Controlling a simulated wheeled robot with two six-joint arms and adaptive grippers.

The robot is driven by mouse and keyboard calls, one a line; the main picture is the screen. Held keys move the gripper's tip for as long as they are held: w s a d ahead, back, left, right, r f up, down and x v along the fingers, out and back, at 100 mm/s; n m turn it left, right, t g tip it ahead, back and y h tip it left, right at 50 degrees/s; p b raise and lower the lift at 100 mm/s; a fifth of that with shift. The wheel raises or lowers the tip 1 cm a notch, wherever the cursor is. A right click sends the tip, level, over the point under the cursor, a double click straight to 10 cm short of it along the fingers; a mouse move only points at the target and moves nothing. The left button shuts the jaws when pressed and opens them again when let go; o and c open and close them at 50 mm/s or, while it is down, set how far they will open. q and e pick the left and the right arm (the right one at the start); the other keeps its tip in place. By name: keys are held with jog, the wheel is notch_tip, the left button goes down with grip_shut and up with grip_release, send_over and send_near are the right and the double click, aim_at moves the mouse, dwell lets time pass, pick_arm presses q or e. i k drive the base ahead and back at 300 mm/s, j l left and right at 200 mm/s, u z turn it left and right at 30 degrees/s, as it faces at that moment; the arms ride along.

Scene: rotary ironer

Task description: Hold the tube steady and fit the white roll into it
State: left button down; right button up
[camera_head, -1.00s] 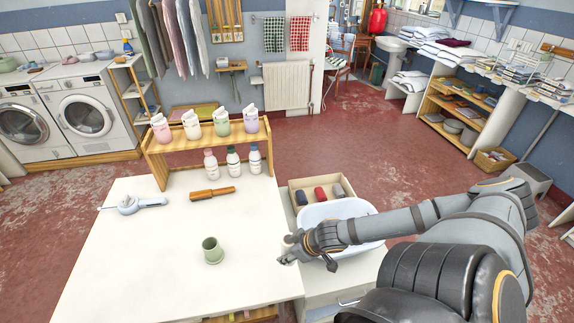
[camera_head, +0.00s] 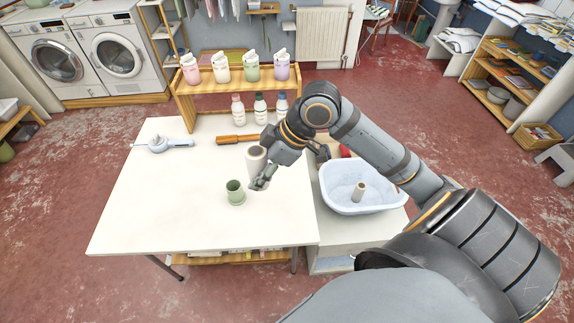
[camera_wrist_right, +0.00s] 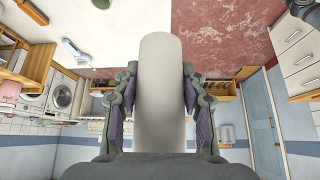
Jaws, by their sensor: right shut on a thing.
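The white roll (camera_head: 256,160) is in my right gripper (camera_head: 264,178). It stands near upright above the right part of the white table. In the right wrist view the pale roll (camera_wrist_right: 161,90) sits between both fingers, which are shut on it. The green tube (camera_head: 235,192), open at the top, stands upright on the table just below and left of the roll. The roll is apart from the tube. No gripper touches the tube. My left gripper is not in view.
A light blue basin (camera_head: 335,199) with a small beige roll (camera_head: 358,191) inside stands right of the white table (camera_head: 160,215). A wooden-handled tool (camera_head: 237,139), a pale blue device (camera_head: 165,145) and bottles (camera_head: 260,108) lie or stand farther back.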

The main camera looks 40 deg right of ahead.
aim_at(236, 195)
jog(key=i+j+z, duration=0.15)
jog(key=z, duration=0.2)
jog(key=i+j+z, duration=0.15)
jog(key=j+z, duration=0.2)
jog(key=i+j+z, duration=0.1)
jog(key=j+z, duration=0.25)
jog(key=l, duration=0.1)
